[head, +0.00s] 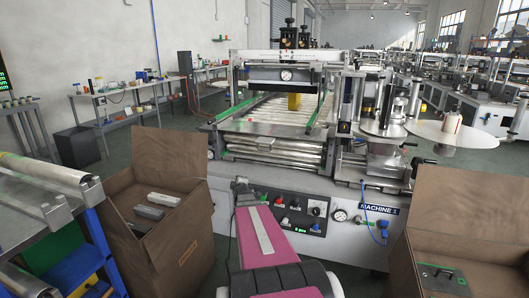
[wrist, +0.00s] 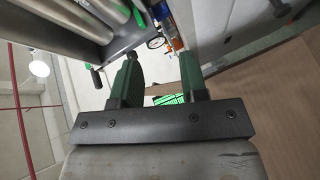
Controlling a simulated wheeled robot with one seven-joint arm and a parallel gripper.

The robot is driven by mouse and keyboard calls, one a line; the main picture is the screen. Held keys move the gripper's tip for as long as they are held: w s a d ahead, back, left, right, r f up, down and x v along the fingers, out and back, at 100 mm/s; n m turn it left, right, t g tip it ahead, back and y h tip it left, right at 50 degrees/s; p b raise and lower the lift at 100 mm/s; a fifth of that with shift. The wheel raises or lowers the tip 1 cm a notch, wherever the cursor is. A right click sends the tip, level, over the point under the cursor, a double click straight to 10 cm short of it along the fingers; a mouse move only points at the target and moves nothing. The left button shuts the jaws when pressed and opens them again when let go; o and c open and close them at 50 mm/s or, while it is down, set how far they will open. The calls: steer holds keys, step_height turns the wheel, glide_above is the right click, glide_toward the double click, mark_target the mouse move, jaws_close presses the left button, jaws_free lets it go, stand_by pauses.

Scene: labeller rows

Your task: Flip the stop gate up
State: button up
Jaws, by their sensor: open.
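The labelling machine (head: 270,185), marked MACHINE 1, stands ahead, with a roller conveyor (head: 270,148) running back under a crossbar with a round gauge. I cannot tell for sure which part is the stop gate. A yellow block (head: 294,101) stands on the conveyor between green-edged side rails. My gripper shows in the wrist view (wrist: 158,72) with its two dark green fingers apart and nothing held between them. Metal rollers (wrist: 70,35) and a green-tipped part (wrist: 138,18) lie beyond the fingers at upper left. In the head view my pink arm reaches toward the machine's front panel.
An open cardboard box (head: 165,215) with grey blocks stands at left, beside a roller rack (head: 40,190). Another open box (head: 450,250) is at lower right. Knobs (head: 296,205) and a gauge (head: 340,215) sit on the front panel. A label reel disc (head: 470,135) projects at right.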

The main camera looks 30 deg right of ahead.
steer(key=w+d+r+n+t, duration=0.25)
steer(key=d+n+t, duration=0.2)
steer(key=d, duration=0.25)
steer(key=n+t+y, duration=0.4)
steer(key=n+y, duration=1.4)
steer(key=n, duration=0.5)
glide_toward(265, 150)
steer(key=shift+g, duration=0.25)
steer(key=x, duration=1)
steer(key=shift+w+d, duration=0.2)
steer(key=shift+d, duration=0.05)
jaws_close()
